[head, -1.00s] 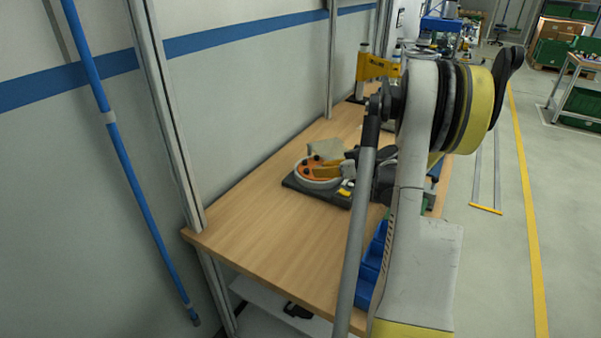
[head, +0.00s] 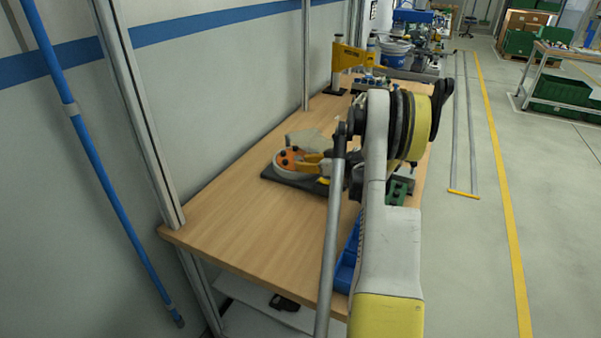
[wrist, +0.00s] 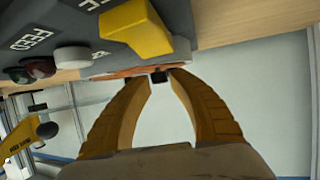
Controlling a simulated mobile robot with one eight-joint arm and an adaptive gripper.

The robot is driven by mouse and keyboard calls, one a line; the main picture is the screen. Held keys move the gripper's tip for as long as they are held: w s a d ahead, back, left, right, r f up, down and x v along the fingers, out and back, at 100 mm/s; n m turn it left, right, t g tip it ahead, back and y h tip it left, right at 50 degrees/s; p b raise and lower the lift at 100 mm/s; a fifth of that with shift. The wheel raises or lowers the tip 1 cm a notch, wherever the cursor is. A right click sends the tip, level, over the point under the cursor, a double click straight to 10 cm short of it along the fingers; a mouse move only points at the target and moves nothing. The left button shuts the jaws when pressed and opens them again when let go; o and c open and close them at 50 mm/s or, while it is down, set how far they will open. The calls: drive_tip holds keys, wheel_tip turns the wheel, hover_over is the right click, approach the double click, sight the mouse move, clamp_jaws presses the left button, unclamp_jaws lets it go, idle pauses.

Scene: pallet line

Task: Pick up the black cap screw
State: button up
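In the head view an orange disc (head: 291,158) with several black cap screws (head: 284,153) sits on a round pale holder on a dark base on the bench. My gripper (head: 306,164), with yellow-orange fingers, reaches the disc from the right. In the wrist view the disc (wrist: 120,74) shows nearly edge-on. A black cap screw (wrist: 158,77) stands between the tips of my gripper (wrist: 160,75). The tips are very close on both sides of it; whether they touch it cannot be told. My arm hides part of the base.
A dark control box (wrist: 70,25) with a yellow block (wrist: 137,28), a white button (wrist: 73,57) and other buttons lies close by my fingers. The bench top (head: 235,225) is clear at the front left. Blue bins (head: 348,260) stand beside my arm. A yellow press (head: 355,58) stands behind.

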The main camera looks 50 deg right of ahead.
drive_tip(key=shift+x, duration=1)
drive_tip(key=shift+s, duration=0.15)
clamp_jaws()
